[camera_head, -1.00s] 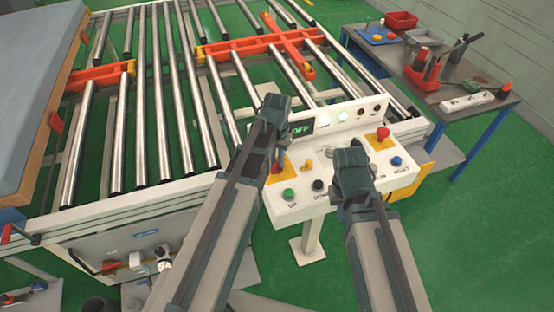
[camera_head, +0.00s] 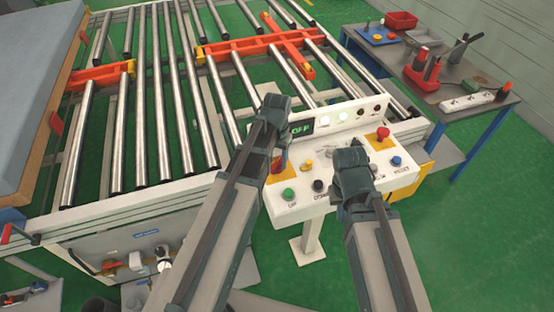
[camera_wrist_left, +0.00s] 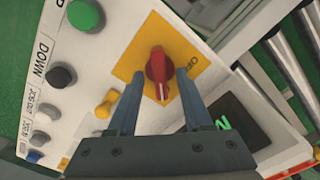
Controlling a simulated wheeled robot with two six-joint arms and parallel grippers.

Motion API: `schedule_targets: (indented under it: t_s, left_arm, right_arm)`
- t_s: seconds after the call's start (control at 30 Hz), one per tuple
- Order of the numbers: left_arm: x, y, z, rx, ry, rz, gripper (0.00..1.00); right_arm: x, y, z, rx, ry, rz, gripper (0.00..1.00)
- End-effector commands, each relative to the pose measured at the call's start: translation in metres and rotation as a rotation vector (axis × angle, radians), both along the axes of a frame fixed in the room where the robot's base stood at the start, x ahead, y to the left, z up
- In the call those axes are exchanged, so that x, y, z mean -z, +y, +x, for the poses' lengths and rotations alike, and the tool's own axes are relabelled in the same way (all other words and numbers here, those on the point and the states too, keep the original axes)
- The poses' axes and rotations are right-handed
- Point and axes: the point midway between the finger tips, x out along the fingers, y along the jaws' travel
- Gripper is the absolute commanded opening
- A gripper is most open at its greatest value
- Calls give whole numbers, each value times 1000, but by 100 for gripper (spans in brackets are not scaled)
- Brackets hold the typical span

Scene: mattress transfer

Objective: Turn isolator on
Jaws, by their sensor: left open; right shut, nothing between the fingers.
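The isolator is a red rotary knob (camera_wrist_left: 158,62) on a yellow plate (camera_wrist_left: 130,67) of the white control panel. A white mark shows on the knob's lower end in the left wrist view. My left gripper (camera_wrist_left: 160,80) is open, with one finger on each side of the knob; contact is unclear. In the head view the left gripper (camera_head: 278,150) partly hides the knob and plate. The dark display (camera_head: 301,128) carries green text that looks like OFF; only part of it shows in the left wrist view. My right gripper (camera_head: 352,160) is shut and empty over the panel's right half.
Green (camera_head: 288,194) and black (camera_head: 319,186) buttons, a red emergency stop (camera_head: 383,133) and a blue button (camera_head: 396,161) sit on the panel. The roller conveyor (camera_head: 165,110) lies behind and left. A tool table (camera_head: 445,118) stands at the right.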

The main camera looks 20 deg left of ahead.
Motion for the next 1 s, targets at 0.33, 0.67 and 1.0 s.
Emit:
schedule_targets:
  t_s: [0.33,0.67,1.0]
  left_arm:
    - [-20,0,0,0,0,0,50]
    - [-67,0,0,0,0,0,50]
    - [-118,0,0,0,0,0,50]
  right_arm:
    - [-20,0,0,-1,0,0,0]
    - [-67,0,0,-2,0,0,0]
    - [-118,0,0,9,0,2,0]
